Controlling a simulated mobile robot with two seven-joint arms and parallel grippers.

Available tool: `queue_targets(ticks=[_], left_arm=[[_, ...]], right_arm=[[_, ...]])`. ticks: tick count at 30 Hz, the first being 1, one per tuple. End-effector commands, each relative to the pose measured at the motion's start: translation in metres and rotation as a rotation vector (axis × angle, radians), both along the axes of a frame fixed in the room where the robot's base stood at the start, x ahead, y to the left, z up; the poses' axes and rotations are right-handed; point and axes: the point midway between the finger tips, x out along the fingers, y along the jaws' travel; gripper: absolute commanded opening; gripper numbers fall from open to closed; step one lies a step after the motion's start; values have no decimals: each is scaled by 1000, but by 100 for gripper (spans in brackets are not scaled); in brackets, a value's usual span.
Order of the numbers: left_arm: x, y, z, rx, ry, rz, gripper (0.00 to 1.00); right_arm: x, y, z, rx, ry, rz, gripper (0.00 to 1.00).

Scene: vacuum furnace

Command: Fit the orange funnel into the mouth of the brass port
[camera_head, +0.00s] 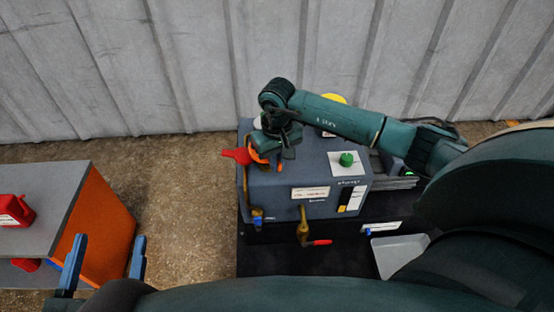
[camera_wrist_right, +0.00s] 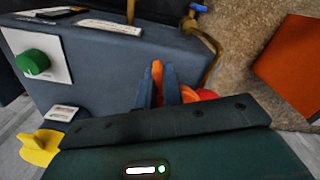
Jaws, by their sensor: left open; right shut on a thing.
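The orange funnel (camera_head: 258,152) is at the top left edge of the grey-blue furnace unit (camera_head: 290,190), partly hidden by my right gripper (camera_head: 272,142). In the right wrist view, my right gripper (camera_wrist_right: 157,90) is shut on an upright orange part (camera_wrist_right: 157,72) of it, between two blue fingers. The brass port's mouth cannot be made out; the gripper and funnel cover that area, so I cannot tell whether they touch. My left gripper (camera_head: 104,262) is open and empty at the lower left, far from the funnel.
A red part (camera_head: 236,155) juts left beside the funnel. A brass pipe (camera_head: 244,190) runs down the unit's left side. A red-handled brass valve (camera_head: 304,228) and green knob (camera_head: 346,159) are on the unit. A grey-topped table (camera_head: 60,190) holds a red can (camera_head: 14,211).

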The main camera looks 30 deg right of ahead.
Motion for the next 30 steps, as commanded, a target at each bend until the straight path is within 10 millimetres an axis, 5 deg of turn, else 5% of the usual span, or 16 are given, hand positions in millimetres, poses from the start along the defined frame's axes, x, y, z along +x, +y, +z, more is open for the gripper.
queue_targets(ticks=[3,4,13,23,30], left_arm=[[0,0,-2,0,1,0,65],[0,0,-2,0,1,0,65],[0,0,-1,0,0,1,65],[0,0,-1,-10,7,-1,65],[-1,0,23,5,-24,1,65]], right_arm=[[0,0,-1,0,-1,0,0],[0,0,-1,0,-1,0,9],[0,0,-1,0,0,0,34],[0,0,-1,0,0,0,34],[1,0,47,0,-5,1,34]])
